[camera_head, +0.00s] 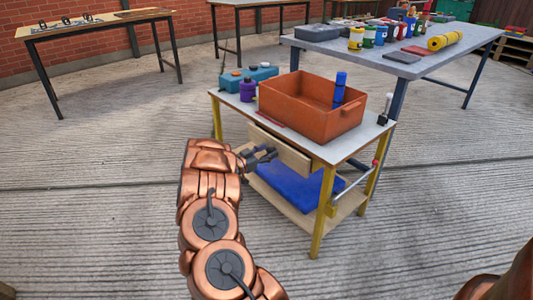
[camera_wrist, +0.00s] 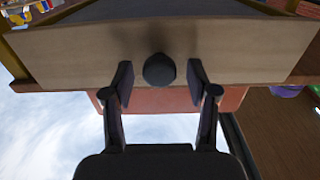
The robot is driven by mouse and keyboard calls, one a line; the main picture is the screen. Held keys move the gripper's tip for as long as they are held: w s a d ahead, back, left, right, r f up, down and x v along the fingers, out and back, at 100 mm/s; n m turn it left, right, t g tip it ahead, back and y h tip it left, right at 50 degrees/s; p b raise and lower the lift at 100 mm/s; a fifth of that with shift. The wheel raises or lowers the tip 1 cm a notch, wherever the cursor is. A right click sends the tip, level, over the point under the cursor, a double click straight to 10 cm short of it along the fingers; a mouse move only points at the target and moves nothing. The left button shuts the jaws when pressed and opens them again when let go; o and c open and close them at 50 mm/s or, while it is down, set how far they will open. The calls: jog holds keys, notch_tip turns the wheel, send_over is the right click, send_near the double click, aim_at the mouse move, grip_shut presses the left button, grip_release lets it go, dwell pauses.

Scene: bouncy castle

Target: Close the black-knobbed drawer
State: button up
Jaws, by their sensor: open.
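The drawer has a pale wooden front (camera_head: 287,152), under the top of the small workbench (camera_head: 222,101). The front stands out from the bench frame, so the drawer is at least partly open. In the wrist view the drawer front (camera_wrist: 70,58) spans the picture's width, and its round black knob (camera_wrist: 159,70) is at the centre. My gripper (camera_head: 268,154) is at the drawer front. In the wrist view my gripper (camera_wrist: 160,84) is open, one finger on each side of the knob, with gaps showing. The knob is hidden by my gripper in the head view.
On the bench stand an orange bin (camera_head: 300,112) with a blue bottle (camera_head: 339,90), a purple container (camera_head: 248,91) and a teal caddy (camera_head: 232,81). A blue item (camera_head: 300,188) lies on the lower shelf. A grey table (camera_head: 405,60) stands behind. The floor at left is clear.

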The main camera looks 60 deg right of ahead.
grip_shut()
dwell(0.3)
dwell(0.3)
jog(key=shift+s+d+r+p, duration=0.1)
jog(key=shift+s+d+p, duration=0.05)
jog(key=shift+d+p, duration=0.5)
jog(key=shift+p+x, duration=0.45)
jog(key=shift+x, duration=0.35)
jog(key=shift+d, duration=0.1)
grip_release()
